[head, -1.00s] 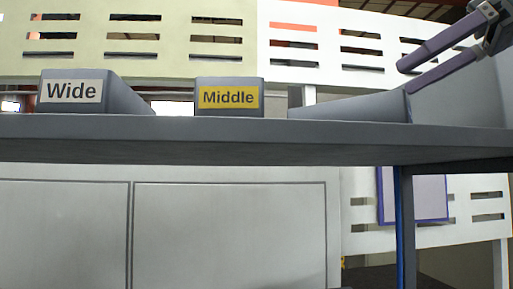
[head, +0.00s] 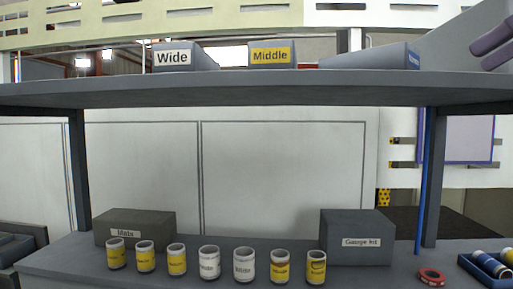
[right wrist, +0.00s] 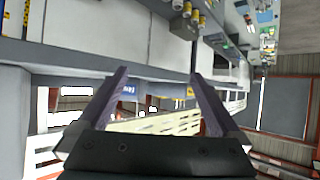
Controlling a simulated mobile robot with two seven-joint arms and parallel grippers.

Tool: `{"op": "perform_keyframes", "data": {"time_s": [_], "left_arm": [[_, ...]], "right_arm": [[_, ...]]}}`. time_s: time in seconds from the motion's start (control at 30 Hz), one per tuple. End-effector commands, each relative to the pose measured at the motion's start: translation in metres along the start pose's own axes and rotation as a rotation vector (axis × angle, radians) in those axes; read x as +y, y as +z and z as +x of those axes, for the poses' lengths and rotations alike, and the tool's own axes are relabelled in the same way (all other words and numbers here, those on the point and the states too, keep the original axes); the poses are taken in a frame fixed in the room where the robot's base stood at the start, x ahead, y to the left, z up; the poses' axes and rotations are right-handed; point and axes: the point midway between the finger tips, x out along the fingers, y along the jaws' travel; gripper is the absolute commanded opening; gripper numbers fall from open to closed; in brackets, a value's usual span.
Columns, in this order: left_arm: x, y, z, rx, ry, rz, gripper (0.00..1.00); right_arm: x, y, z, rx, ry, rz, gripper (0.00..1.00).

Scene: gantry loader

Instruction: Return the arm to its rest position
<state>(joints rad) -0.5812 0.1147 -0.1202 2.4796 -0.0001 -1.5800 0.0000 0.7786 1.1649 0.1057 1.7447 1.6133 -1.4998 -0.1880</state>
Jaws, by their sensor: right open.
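My right gripper (head: 496,45) shows at the upper right edge of the head view, beside the right end of the upper shelf. Its purple fingers also show in the right wrist view (right wrist: 158,88), spread apart with nothing between them. The wrist picture looks turned over, with the shelf edge running behind the fingers. The rest of the right arm is outside the head view. My left gripper is in neither view.
The upper shelf (head: 250,92) carries a "Wide" bin (head: 185,57), a "Middle" bin (head: 270,55) and a third bin (head: 365,60). Below stand several labelled cups (head: 244,266), a "Mats" box (head: 135,228), a "Gauge kit" box (head: 357,237), a tape roll (head: 431,276) and a blue tray (head: 480,270).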

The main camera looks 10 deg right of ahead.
Motion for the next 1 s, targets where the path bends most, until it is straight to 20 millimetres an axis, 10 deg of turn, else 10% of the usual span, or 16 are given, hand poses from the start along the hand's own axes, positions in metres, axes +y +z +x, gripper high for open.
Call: {"op": "perform_keyframes", "data": {"time_s": [0.27,0.53,0.73,1.0], "left_arm": [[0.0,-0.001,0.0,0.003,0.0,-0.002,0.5],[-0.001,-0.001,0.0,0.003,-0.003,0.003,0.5],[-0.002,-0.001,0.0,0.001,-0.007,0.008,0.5],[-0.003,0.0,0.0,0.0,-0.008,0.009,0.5]], "right_arm": [[-0.016,0.083,0.08,-0.204,0.005,0.012,1.0],[-0.098,0.246,0.161,-0.48,0.022,0.037,1.0],[-0.182,0.344,0.152,-0.618,0.11,0.135,1.0],[-0.221,0.384,0.116,-0.703,0.232,0.247,1.0]]}}
